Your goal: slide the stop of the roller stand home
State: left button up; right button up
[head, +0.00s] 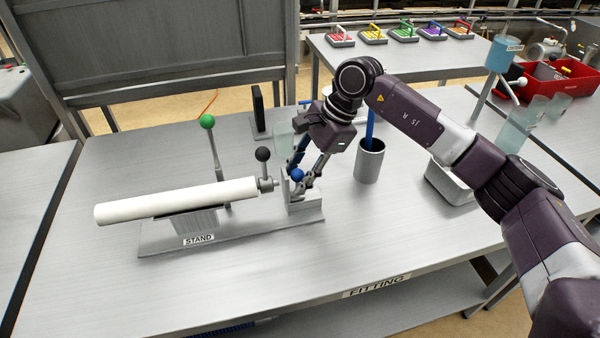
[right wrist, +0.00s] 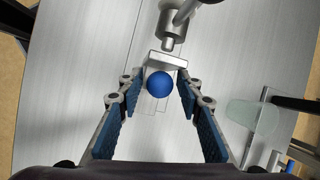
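The roller stand (head: 160,241) is a flat grey plate on the table, labelled STAND, with a white roller (head: 170,202) lying on its support. At its right end is the stop, a grey block (head: 304,207) with a blue ball knob (head: 297,175). A gap shows between the block and the metal spindle (head: 267,185) at the roller's right end. My right gripper (head: 303,171) is open, pointing down over the stop. In the right wrist view the blue knob (right wrist: 159,84) sits between the blue-padded fingers with space either side. My left gripper is not in view.
Levers with a green knob (head: 207,121) and a black knob (head: 262,154) rise beside the roller. A dark upright post (head: 258,108) stands behind. A grey cup (head: 369,163) and a grey tray (head: 450,186) stand to the right. The table's front left is clear.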

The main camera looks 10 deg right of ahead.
jog(key=shift+o, duration=0.8)
jog(key=shift+s, duration=0.2)
jog(key=shift+w, duration=0.1)
jog(key=shift+r, duration=0.15)
jog(key=v, duration=1.1)
jog(key=shift+r, duration=0.35)
jog(key=shift+d, duration=0.15)
